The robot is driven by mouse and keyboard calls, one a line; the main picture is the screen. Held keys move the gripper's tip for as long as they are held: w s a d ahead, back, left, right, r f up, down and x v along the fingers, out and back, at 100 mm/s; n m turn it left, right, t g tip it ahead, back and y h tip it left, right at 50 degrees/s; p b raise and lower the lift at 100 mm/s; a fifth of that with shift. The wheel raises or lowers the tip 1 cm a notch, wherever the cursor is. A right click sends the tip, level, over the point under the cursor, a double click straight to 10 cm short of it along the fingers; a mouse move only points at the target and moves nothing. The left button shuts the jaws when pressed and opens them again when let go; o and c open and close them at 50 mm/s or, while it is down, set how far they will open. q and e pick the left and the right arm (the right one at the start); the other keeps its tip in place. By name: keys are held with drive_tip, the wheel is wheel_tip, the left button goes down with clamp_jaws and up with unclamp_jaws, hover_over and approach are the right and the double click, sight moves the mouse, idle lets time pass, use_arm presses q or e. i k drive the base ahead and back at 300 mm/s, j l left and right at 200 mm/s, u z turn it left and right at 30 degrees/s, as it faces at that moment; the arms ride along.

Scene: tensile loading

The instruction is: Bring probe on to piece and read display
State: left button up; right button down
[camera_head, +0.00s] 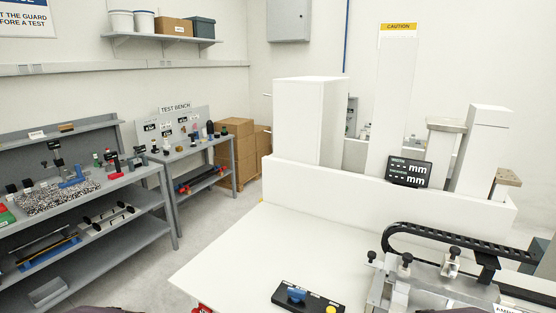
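The black display (408,172) leans against the white machine at centre right. It has two lines ending in "mm", with dashes where numbers would stand. A metal fixture (420,285) with black knobs sits at the lower right. A black bracket (487,262) at the end of a cable chain (455,236) stands over it; I cannot tell whether this carries the probe. I cannot make out a test piece in the fixture. A black control box (308,298) with a blue knob and a yellow button lies at the bottom centre. Neither of my grippers shows.
The white machine table (250,250) is clear at its left and middle. A low white wall (350,194) runs along its back. Grey benches (110,190) with tools stand at the left. Cardboard boxes (236,150) are stacked behind, and a shelf with bins hangs above.

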sight(450, 265)
drive_tip(key=z, duration=1.4)
